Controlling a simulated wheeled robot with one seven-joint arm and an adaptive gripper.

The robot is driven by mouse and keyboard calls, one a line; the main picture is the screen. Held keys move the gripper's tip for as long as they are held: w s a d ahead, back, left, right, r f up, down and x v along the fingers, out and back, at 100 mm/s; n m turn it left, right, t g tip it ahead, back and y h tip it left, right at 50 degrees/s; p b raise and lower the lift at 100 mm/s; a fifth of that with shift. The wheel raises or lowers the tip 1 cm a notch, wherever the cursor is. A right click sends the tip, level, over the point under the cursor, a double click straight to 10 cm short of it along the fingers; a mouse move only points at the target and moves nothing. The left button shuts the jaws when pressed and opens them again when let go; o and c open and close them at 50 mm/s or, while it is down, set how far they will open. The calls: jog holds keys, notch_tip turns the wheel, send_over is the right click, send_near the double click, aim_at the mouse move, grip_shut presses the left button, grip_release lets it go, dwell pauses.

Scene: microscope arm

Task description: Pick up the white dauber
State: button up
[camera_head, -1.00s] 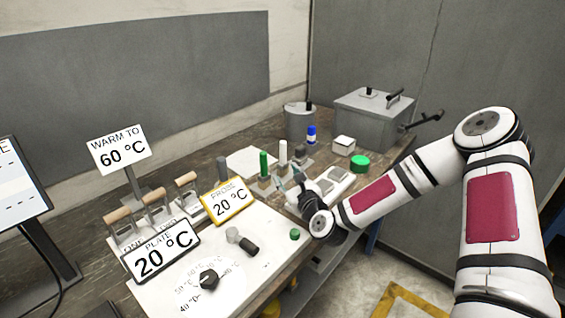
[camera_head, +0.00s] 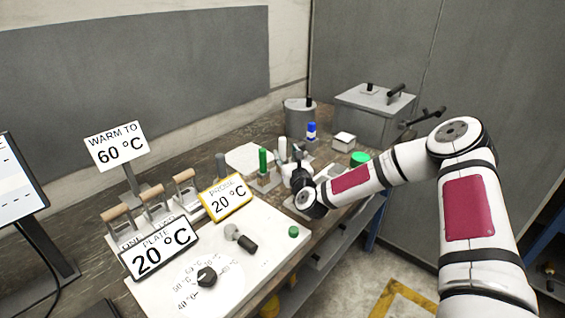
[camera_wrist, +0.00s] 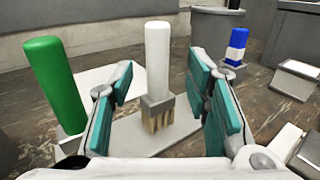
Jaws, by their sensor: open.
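In the head view only part of the white dauber (camera_head: 282,148) shows beside my wrist. My gripper (camera_wrist: 165,88) is open, its teal-padded fingers on either side of the dauber in the picture. The dauber appears beyond the fingertips, and I see no contact.
A green dauber (camera_wrist: 55,85) stands close on the left, and a blue-and-white one (camera_wrist: 236,46) farther right. A grey pot (camera_head: 300,118) and a lidded grey box (camera_head: 375,112) stand behind. A white plate with a dial (camera_head: 207,276) lies at the front left.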

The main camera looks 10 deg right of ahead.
aim_at(284, 151)
jog(key=shift+w+a+f, duration=0.1)
jog(key=shift+w+f, duration=0.05)
jog(key=shift+w, duration=1)
jog(key=shift+w+a+f, duration=0.1)
jog(key=shift+w+f, duration=0.05)
jog(key=shift+w, duration=0.95)
grip_shut()
